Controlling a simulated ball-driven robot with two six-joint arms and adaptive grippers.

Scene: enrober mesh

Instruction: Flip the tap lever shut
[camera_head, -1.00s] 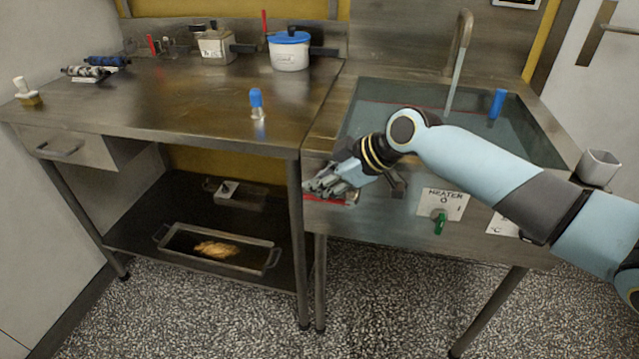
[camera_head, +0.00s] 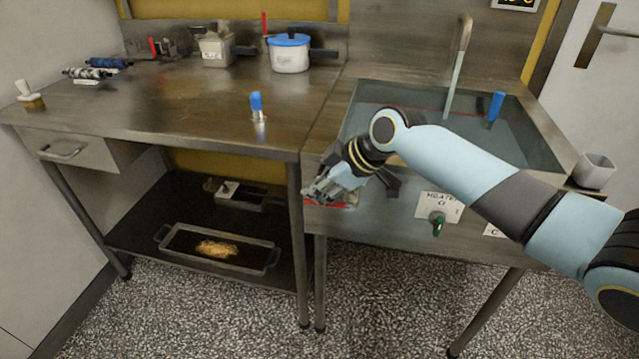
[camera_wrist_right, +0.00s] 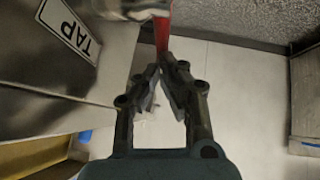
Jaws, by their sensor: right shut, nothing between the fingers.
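The red tap lever (camera_head: 326,205) is low on the sink's front, partly hidden behind my right gripper (camera_head: 314,194). In the wrist view the lever (camera_wrist_right: 162,36) runs up from my fingertips (camera_wrist_right: 161,64) to a blurred metal tap body (camera_wrist_right: 128,8). The fingertips are together and empty, at or very near the lever's end; I cannot tell if they touch it. A TAP label (camera_wrist_right: 70,28) is beside it. A spout (camera_head: 465,32) stands at the back of the sink, with a pale stream (camera_head: 455,85) below it. My left gripper is not in view.
A steel table (camera_head: 180,100) adjoins on the left and holds a blue-lidded pot (camera_head: 290,55). A grey cup (camera_head: 595,170) is at the sink's right. Open floor lies below.

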